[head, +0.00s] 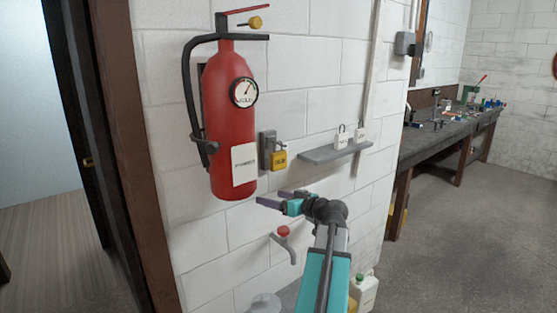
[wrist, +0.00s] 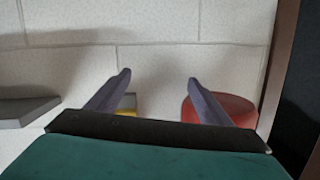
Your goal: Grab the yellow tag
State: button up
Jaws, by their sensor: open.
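A bit of yellow (wrist: 127,113), likely the tag, shows beside the left finger, mostly hidden. The extinguisher's red end (wrist: 222,110) shows behind the right finger.
A grey shelf (head: 325,154) with two pale padlocks juts from the wall to the right. A tap with a red knob (head: 283,232) is below my gripper. A cluttered workbench (head: 420,145) stands far right.

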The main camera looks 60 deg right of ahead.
aim_at(280, 157)
jog(key=s+d+r+t+h, duration=0.1)
jog(key=s+d+r+h, duration=0.1)
jog(key=s+d+r, duration=0.3)
jog(key=s+r, duration=0.4)
jog(key=r, duration=0.2)
jog(key=shift+r+h, duration=0.35)
jog(key=shift+h, duration=0.05)
jog(key=shift+p, duration=0.3)
jog(key=shift+p+x, duration=1.3)
jog(key=shift+x, duration=3.05)
jog(key=shift+w+r+t, duration=0.1)
jog(key=shift+r+t, duration=0.1)
jog(key=shift+t, duration=0.1)
jog(key=p+x, duration=0.2)
jog(key=shift+w+r, duration=0.15)
jog(key=shift+w, duration=0.2)
jog(key=shift+p+x, duration=0.6)
jog(key=shift+x, duration=0.6)
jog(key=shift+a, duration=0.1)
jog(key=c, duration=1.1)
